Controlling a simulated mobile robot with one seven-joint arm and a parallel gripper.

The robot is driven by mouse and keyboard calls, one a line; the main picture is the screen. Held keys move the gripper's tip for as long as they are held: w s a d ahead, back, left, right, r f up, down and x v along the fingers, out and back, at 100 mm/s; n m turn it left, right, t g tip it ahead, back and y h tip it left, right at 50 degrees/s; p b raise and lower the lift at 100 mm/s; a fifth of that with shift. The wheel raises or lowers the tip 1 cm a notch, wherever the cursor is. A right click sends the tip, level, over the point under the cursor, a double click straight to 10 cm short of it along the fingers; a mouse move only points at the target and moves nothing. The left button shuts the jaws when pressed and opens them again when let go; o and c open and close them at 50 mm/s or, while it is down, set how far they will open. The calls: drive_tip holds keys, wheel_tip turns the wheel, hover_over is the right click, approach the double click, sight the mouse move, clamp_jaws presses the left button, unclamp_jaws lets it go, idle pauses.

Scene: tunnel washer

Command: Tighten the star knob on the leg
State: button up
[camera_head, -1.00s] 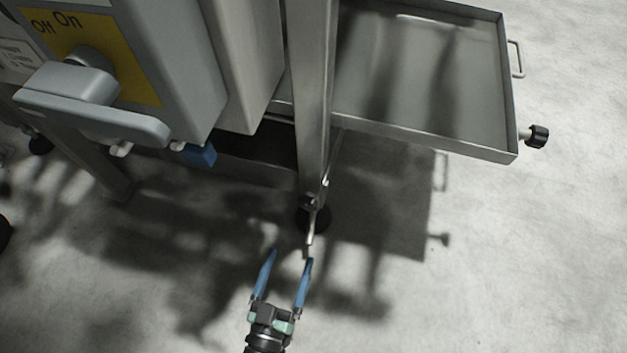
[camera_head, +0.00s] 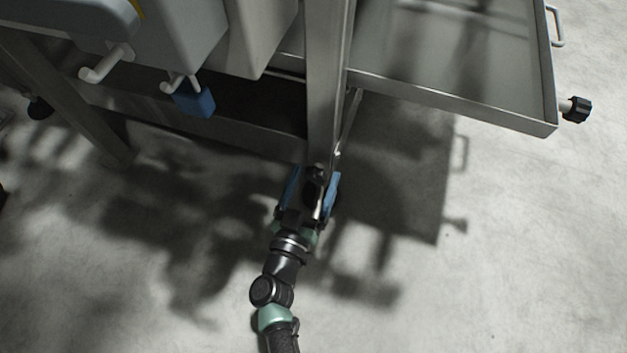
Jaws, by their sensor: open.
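The grey metal leg (camera_head: 327,100) runs down the middle of the view to the floor. A small dark knob (camera_head: 314,177) sits low on the leg's front, with a thin pale metal piece showing just below it. My gripper (camera_head: 313,178) is at the foot of the leg, its two blue fingers apart, one on either side of the dark knob. The fingers look open around the knob; I cannot tell whether either touches it. The knob's star shape is not clear, and the leg's foot is mostly hidden by my gripper.
A metal tray (camera_head: 470,112) juts out at upper right, with a black knob (camera_head: 577,109) on its side. A grey cabinet (camera_head: 185,45) with a blue block (camera_head: 194,101) under it hangs at upper left. The floor in front is clear.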

drive_tip(key=c, duration=1.4)
